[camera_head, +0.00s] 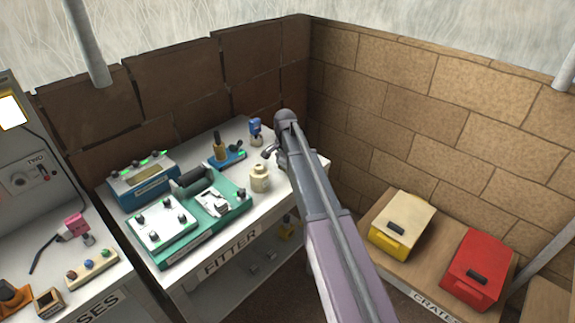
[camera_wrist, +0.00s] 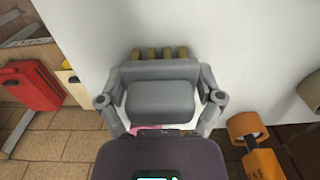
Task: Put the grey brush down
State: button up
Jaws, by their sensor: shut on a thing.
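The grey brush (camera_wrist: 160,97) is between the fingers of my gripper (camera_wrist: 160,100) in the wrist view. Its grey body spans the jaws and several short tan bristle tufts stick out past its far edge. My gripper is shut on it. In the head view my gripper (camera_head: 270,150) is over the right end of the white FITTER bench (camera_head: 235,235), right of a cream round pot (camera_head: 260,178). The brush is not clear in the head view, where my arm covers much of that area. I cannot tell whether the brush touches the bench.
A green device tray (camera_head: 233,205), a blue-grey box (camera_head: 143,185) and a small blue stand (camera_head: 228,155) fill the bench's left and back. A yellow crate (camera_head: 402,225) and a red crate (camera_head: 478,270) stand on the right. Brick walls close the back.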

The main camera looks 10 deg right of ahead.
jog(key=shift+f, duration=0.15)
jog(key=o, duration=0.7)
jog(key=shift+o, duration=0.2)
notch_tip(320, 180, up, 12)
jog(key=p, duration=1.2)
jog(key=shift+r, duration=0.2)
jog(key=shift+s, duration=0.25)
jog(key=s+n, duration=1)
jog(key=s, duration=1.8)
jog(key=shift+s+d+n, duration=0.4)
jog(key=shift+d, duration=0.05)
